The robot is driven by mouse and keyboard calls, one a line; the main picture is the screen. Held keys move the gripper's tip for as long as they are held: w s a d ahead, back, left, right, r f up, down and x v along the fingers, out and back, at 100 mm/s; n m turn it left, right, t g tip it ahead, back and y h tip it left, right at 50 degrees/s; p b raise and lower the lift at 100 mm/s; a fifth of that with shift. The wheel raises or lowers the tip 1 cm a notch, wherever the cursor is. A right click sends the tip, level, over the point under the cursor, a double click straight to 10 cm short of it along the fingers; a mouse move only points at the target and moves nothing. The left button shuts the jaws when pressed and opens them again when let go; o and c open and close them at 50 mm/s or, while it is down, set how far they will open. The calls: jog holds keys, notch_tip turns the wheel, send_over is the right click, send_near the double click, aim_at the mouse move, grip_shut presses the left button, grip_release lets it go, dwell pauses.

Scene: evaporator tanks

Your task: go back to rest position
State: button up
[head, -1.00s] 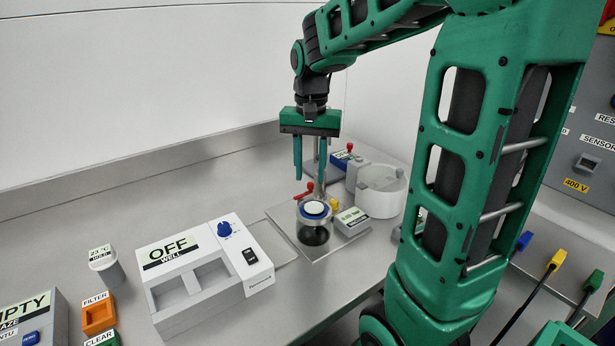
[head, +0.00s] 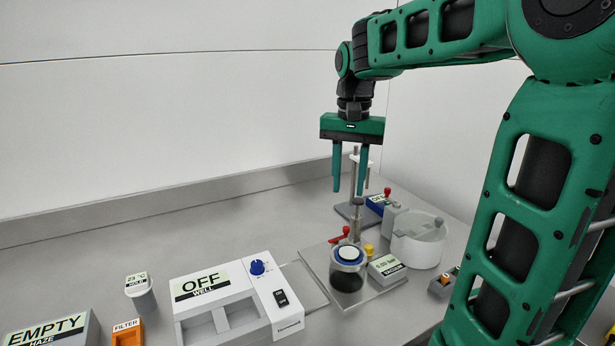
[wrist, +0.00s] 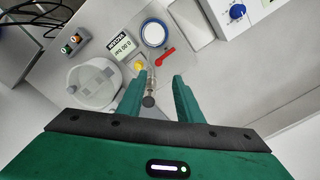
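My gripper (head: 348,190) hangs pointing down above the back of the bench, in front of a thin metal post. Its two green fingers are apart with nothing between them. In the wrist view my gripper (wrist: 160,95) is also open and empty, with the post's dark knob (wrist: 149,101) seen below between the fingers. A dark jar with a blue-rimmed white lid (head: 347,270) stands on a metal plate in front of and below the gripper, apart from it.
Near the jar are a red valve handle (head: 339,236), a vacuum readout box (head: 386,270) and a round white vessel (head: 417,243). A white OFF/WELL unit (head: 230,295), a small HOLD cup (head: 141,292) and an EMPTY/HAZE box (head: 55,330) stand left. The back-left bench is clear.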

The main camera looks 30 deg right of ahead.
jog(key=s+d+f+n, duration=0.1)
jog(key=s+f, duration=0.5)
jog(key=s, duration=0.5)
jog(key=s+f+n, duration=0.1)
jog(key=s+f, duration=0.6)
jog(key=s, duration=0.4)
jog(key=shift+s+d+f+n, duration=0.2)
jog(key=shift+s+d+n, duration=0.15)
jog(key=shift+s+n, duration=0.05)
jog(key=shift+w+f, duration=0.2)
jog(key=shift+w, duration=0.45)
